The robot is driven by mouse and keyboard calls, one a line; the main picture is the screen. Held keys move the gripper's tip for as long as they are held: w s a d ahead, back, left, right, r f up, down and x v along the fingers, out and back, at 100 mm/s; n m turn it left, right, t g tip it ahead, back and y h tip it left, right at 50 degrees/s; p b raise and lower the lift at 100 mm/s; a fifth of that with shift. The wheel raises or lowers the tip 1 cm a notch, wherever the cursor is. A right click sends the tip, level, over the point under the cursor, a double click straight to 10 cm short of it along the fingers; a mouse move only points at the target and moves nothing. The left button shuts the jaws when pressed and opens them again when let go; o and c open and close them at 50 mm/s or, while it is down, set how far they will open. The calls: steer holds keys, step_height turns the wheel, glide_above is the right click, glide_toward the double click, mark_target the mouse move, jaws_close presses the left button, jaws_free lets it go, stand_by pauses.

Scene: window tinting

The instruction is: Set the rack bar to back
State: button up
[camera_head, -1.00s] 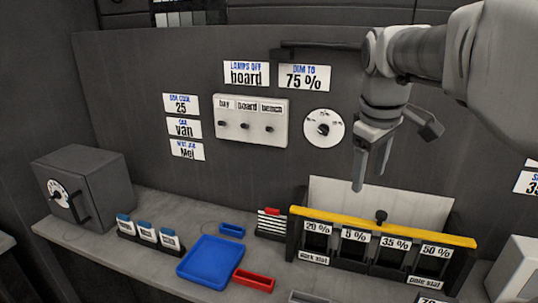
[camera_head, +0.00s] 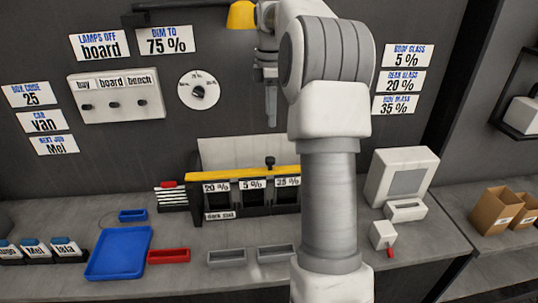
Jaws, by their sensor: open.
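The rack (camera_head: 205,203) stands on the bench against the wall, with slots labelled 20 %, 5 % and 35 %. The yellow rack bar (camera_head: 230,174) runs along its top edge, with a black knob (camera_head: 270,163) standing up from it. My arm hides the right end of the bar and rack. My gripper (camera_head: 271,122) points down above the knob in the picture, apart from it and empty. Its fingers are seen nearly edge-on, and their opening is hard to see.
A blue tray (camera_head: 118,252), a red bin (camera_head: 168,256) and grey bins (camera_head: 227,257) lie on the bench in front of the rack. A white monitor-like device (camera_head: 402,178) stands at right. A switch panel (camera_head: 116,97) and dial (camera_head: 199,91) are on the wall.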

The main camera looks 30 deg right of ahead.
mark_target(270, 158)
step_height(270, 158, down, 14)
steer(key=shift+f, duration=0.1)
stand_by(0.4)
jaws_close()
stand_by(1.2)
